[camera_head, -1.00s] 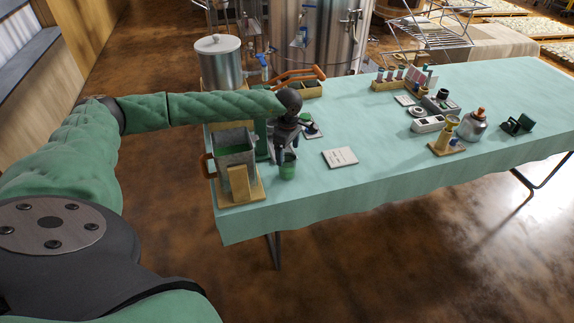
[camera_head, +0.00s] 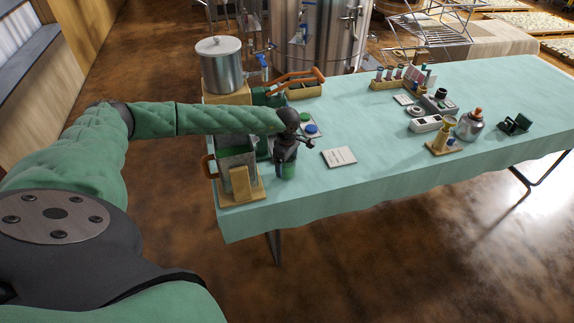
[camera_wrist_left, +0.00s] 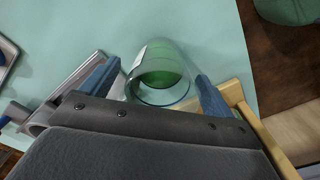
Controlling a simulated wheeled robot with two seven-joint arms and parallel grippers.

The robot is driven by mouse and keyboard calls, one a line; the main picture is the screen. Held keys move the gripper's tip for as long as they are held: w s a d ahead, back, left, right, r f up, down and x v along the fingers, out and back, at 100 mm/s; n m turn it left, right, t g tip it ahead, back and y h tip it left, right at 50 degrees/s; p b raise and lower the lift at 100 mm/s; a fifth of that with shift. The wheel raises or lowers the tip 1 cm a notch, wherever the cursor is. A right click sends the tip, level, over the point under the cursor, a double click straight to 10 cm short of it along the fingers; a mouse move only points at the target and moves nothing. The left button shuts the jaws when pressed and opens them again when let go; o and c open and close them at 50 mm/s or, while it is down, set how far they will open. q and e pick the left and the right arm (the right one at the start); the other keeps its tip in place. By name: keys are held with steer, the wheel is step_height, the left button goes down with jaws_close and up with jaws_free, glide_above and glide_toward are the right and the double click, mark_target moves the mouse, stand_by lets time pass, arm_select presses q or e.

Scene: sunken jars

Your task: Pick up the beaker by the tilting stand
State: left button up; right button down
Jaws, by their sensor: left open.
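The beaker (camera_head: 290,172) is clear glass with green liquid and stands upright near the table's front left edge. It stands just right of the tilting stand (camera_head: 256,191), a wooden stand with a grey metal container (camera_head: 237,160) and an orange-brown handle. My left gripper (camera_head: 286,163) is over the beaker from above and hides its upper part. In the left wrist view the beaker (camera_wrist_left: 160,72) sits between the two open blue fingers, with a gap visible on the left. The right gripper is not in view.
A steel pot (camera_head: 220,66) on a wooden block stands behind. A white card (camera_head: 339,157) lies right of the beaker, and a small pad with blue and green discs (camera_head: 310,128) lies behind it. Instruments and a flask (camera_head: 470,125) are farther right. The table's middle is clear.

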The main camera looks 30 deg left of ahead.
arm_select(q)
steer(key=shift+c, duration=0.5)
steer(key=c, duration=1)
steer(key=shift+c, duration=0.2)
steer(key=shift+r, duration=0.2)
